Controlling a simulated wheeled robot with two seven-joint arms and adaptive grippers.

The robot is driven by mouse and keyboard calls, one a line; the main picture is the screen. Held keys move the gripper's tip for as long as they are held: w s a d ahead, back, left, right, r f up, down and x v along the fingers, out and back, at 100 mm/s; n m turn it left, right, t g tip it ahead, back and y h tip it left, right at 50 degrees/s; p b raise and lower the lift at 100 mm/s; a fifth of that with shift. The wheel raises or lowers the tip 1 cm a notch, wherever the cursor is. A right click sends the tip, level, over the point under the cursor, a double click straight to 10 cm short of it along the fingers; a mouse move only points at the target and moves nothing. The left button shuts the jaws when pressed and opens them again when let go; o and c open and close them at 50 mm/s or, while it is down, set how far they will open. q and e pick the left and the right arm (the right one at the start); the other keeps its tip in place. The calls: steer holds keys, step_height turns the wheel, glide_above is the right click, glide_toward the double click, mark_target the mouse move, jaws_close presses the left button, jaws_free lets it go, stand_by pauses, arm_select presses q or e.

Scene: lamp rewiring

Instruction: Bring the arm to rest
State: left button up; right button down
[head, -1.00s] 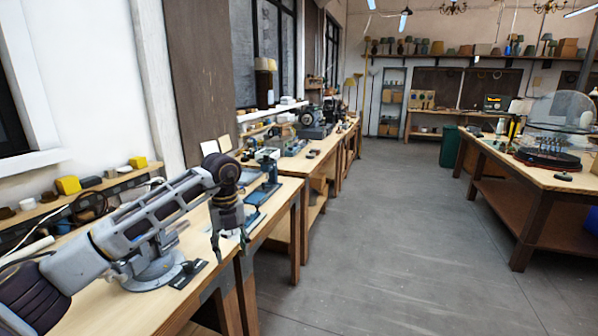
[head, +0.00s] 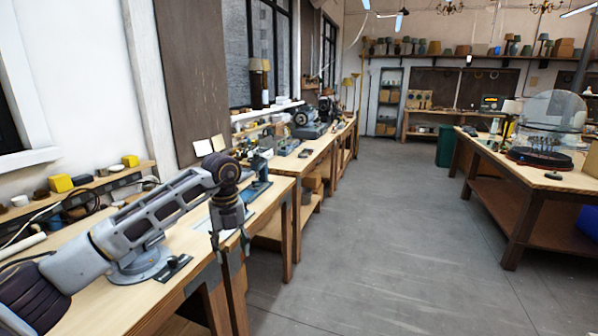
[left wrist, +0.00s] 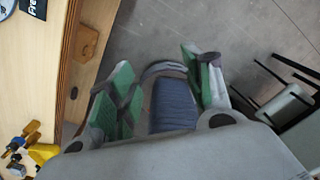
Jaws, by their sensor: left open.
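My left arm (head: 150,225) reaches in from the left over the near workbench (head: 95,305), with its elbow bent and its last part hanging down. My left gripper (head: 230,244) points down near the front edge of that bench. Grey floor shows beyond the fingers. My right gripper is in neither view.
A blue-green bench tool (head: 256,180) stands on the bench just beyond the gripper. A dark flat piece (head: 172,268) lies on the near bench. A second table (head: 530,190) stands at right with a glass dome (head: 553,112). The floor (head: 380,220) between is clear.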

arm_select(q)
steer(key=w+d+f+n+t+h, duration=0.1)
steer(key=w+d+f+n+h, duration=0.2)
steer(key=d+f+h, duration=1.3)
steer(key=s+a+f+n+t+y, duration=0.1)
steer(key=a+f+n+t+y, duration=0.45)
steer(key=f, duration=0.85)
steer(key=a+f+n+t+y, duration=0.2)
steer(key=a+f+n+t, duration=0.55)
steer(key=f, duration=0.75)
steer(key=s+a+f+n+g+y, duration=0.3)
steer(key=s+a+f+n, duration=0.25)
steer(key=s+f, duration=0.6)
steer(key=s+a+f+n+g+y, duration=0.35)
steer(key=s+a+f, duration=0.25)
steer(key=s+f, duration=0.55)
steer(key=s+a+f+n+g+y, duration=0.1)
steer(key=s+f+g, duration=0.1)
steer(key=s, duration=0.9)
steer(key=s+a+f+n+g, duration=0.1)
steer(key=s+f, duration=0.4)
steer(key=s, duration=0.5)
steer(key=s+a+f+n+g+y, duration=0.1)
steer(key=s+f+g, duration=0.2)
steer(key=s, duration=0.8)
steer(key=shift+s+a+f+y, duration=0.3)
steer(key=shift+a+f, duration=0.1)
steer(key=shift+f, duration=0.2)
